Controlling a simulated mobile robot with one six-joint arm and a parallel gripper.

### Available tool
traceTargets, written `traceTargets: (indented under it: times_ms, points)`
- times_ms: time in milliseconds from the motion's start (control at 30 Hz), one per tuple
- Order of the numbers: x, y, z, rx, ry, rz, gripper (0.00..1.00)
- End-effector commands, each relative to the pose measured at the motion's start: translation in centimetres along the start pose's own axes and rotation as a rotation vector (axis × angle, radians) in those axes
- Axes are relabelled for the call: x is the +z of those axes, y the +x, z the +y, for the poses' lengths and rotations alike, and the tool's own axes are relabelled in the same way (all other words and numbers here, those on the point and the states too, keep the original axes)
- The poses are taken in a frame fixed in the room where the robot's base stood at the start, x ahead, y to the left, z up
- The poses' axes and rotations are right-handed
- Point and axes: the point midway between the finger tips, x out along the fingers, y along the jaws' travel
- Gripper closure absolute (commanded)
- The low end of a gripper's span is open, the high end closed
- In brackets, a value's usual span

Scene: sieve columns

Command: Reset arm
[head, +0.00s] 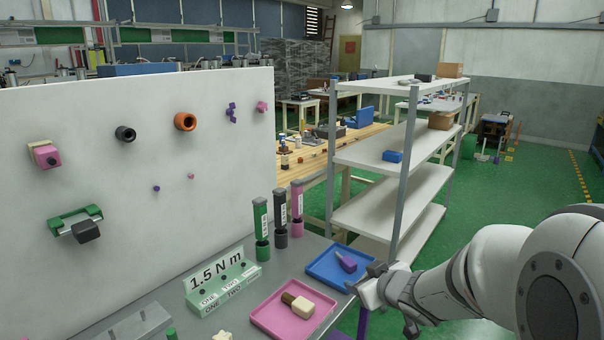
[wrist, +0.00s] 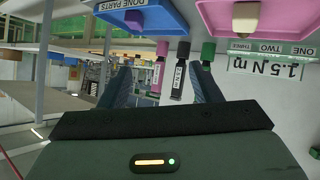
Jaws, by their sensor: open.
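My gripper (head: 364,289) is at the right edge of the grey bench, beside the blue tray (head: 322,272). In the wrist view my gripper (wrist: 161,80) shows two spread fingers with nothing gripped between them. The wrist picture is upside down. My arm reaches in from the lower right in the head view. A purple part (head: 347,262) lies in the blue tray. The blue tray also shows in the wrist view (wrist: 175,22), with "DONE PARTS" on it.
A pink tray (head: 267,321) holds a brown-and-cream piece (head: 298,305). Green, dark and pink columns (head: 281,225) stand behind the trays, near a "1.5 N m" block (head: 222,284). A white panel (head: 110,190) bears several parts. Shelving (head: 375,155) stands behind the blue tray.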

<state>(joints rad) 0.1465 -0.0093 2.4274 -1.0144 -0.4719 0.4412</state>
Motion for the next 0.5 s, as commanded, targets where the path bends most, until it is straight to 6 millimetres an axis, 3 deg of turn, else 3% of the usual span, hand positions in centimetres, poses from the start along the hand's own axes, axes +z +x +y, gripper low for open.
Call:
traceTargets:
  times_ms: [33,100,233,367,500]
  points:
    - [-1.2,-1.9,1.3,0.075,0.017,-0.046,0.42]
    - [-1.1,-4.2,2.8,0.170,0.057,-0.132,0.42]
    - [-0.4,-8.9,3.6,0.284,0.160,-0.308,0.42]
    - [0.6,-14.0,2.0,0.306,0.284,-0.494,0.42]
    - [1.4,-18.8,-1.5,0.239,0.405,-0.667,0.42]
